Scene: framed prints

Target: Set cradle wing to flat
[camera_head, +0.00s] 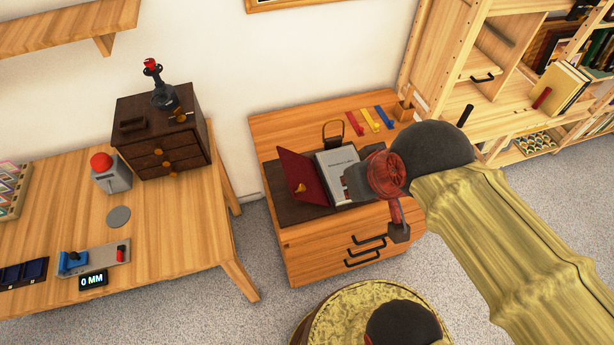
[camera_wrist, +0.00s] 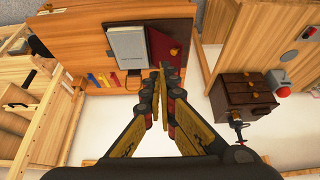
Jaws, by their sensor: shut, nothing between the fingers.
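The book cradle has a dark base (camera_head: 285,210) on top of a wooden drawer cabinet. Its red wing (camera_head: 303,177), with a brass knob (camera_head: 300,188), stands tilted up on the left of a grey book (camera_head: 338,170). In the wrist view the red wing (camera_wrist: 160,40) lies just beyond my fingertips, beside the book (camera_wrist: 127,42). My gripper (camera_wrist: 168,70) is shut and empty. In the head view my gripper (camera_head: 350,185) is over the right side of the book and hides part of it. I cannot tell whether it touches anything.
Red, yellow and blue strips (camera_head: 370,120) and a brass-handled item (camera_head: 333,132) lie behind the cradle. A table (camera_head: 180,235) with a small dark chest (camera_head: 165,140) stands left. Shelving (camera_head: 480,120) stands right.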

